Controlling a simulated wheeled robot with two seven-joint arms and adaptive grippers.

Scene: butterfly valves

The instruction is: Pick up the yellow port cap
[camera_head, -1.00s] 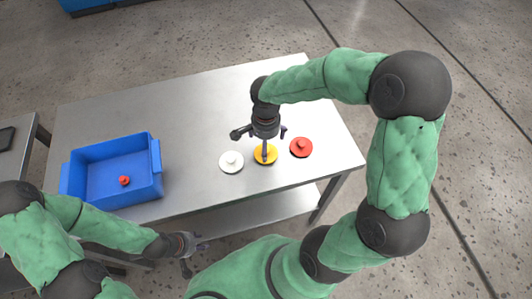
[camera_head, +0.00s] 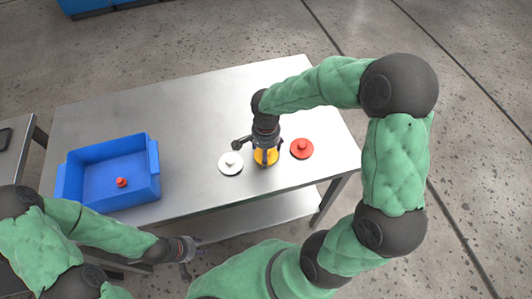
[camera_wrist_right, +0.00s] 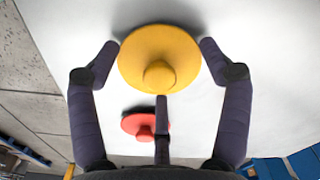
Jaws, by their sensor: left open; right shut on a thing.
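The yellow port cap (camera_head: 267,158) lies at the table's front side, between a white cap and a red cap, partly hidden by my right gripper (camera_head: 265,150). In the right wrist view the yellow cap (camera_wrist_right: 160,58) is a round disc with a central knob. The dark fingers of my right gripper (camera_wrist_right: 158,70) are shut on it, one at each side of the disc and one at the knob. The cap seems to be at table level; I cannot tell whether it is lifted. My left gripper (camera_head: 192,256) is open and empty, in front of the table's edge.
The white cap (camera_head: 230,164) lies close left of the yellow one and the red cap (camera_head: 302,149) close right. A blue bin (camera_head: 84,160) at the table's left holds a small red piece (camera_head: 121,182). The metal table (camera_head: 190,105) is clear at the back.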

